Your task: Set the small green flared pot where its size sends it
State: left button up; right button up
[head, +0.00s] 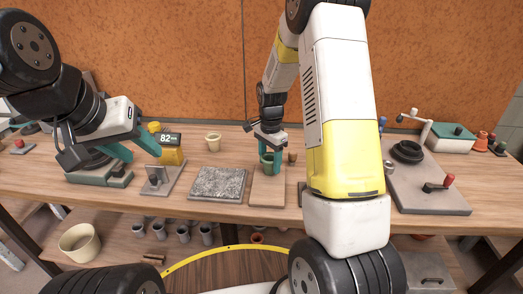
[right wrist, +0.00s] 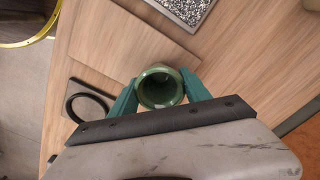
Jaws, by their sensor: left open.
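The small green flared pot (right wrist: 161,88) sits between the teal fingers of my right gripper (right wrist: 160,84) in the right wrist view, its round mouth facing the camera. The fingers touch it on both sides. In the head view the pot (head: 267,158) is between the fingers of my right gripper (head: 270,160), over or on a light wooden board (head: 267,190); I cannot tell whether it touches the board.
A speckled slab (head: 218,184) lies left of the board, with a cream pot (head: 213,142) behind it. A grey metal plate with an upright piece (head: 156,178) is further left. A dark ring (right wrist: 90,104) lies near the board. Several grey cups stand on the lower shelf.

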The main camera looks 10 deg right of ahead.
aim_at(270, 157)
jog(key=o, duration=0.4)
jog(key=shift+o, duration=0.2)
notch_tip(270, 157, up, 12)
jog(key=s+r+n+t+y, duration=0.1)
jog(key=s+r+n+t, duration=0.2)
jog(key=s+r+n, duration=0.55)
jog(key=s+a+r+n+t, duration=0.1)
jog(key=s+r+n, duration=0.1)
jog(key=s, duration=0.6)
jog(key=s+a+r+n+t+y, duration=0.1)
jog(key=s+r+n+t, duration=0.1)
jog(key=s, duration=0.5)
jog(key=shift+s+r, duration=0.4)
jog(key=shift+r, duration=0.2)
jog(key=shift+a, duration=0.1)
